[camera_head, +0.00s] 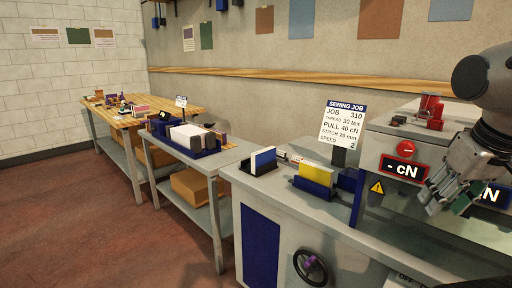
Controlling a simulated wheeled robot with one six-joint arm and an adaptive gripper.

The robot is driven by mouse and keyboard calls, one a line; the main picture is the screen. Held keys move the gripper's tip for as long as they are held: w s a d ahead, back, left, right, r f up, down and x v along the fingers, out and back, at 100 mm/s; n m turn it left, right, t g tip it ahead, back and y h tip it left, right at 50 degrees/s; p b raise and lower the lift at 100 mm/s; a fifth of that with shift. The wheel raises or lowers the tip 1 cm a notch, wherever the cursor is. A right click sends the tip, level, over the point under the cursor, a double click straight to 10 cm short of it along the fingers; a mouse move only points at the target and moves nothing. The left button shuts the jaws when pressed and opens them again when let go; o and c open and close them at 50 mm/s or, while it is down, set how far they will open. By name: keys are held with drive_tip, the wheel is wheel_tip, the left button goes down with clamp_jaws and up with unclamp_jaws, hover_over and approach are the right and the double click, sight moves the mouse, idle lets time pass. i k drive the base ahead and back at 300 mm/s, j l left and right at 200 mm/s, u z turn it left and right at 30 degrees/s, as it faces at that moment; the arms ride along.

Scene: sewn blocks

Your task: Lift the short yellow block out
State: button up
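A yellow block (317,174) stands upright in a dark blue holder (315,189) on the grey bench, left of the sewing machine. A second dark holder (257,169) to its left carries a blue-and-white block (264,159) with a thin yellow strip at its left side. My gripper (440,197) hangs at the far right, in front of the machine's face, well apart from both holders. Its fingers point down and left. I cannot tell how far apart they are, and no held block shows clearly. The lower parts of the blocks are hidden in the holders.
A sign (343,124) on a post stands behind the yellow block. The machine (382,138) with red spools (431,108) fills the right side. A side table (232,157) with a blue tray of white blocks (190,136) stands left. A handwheel (310,267) is on the bench front.

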sight(321, 175)
drive_tip(key=i+j+z, duration=0.1)
drive_tip(key=j, duration=0.25)
drive_tip(key=i+j+z, duration=0.1)
drive_tip(key=i+j, duration=0.35)
drive_tip(key=j, duration=0.25)
drive_tip(key=i+j+z, duration=0.15)
drive_tip(key=j, duration=0.2)
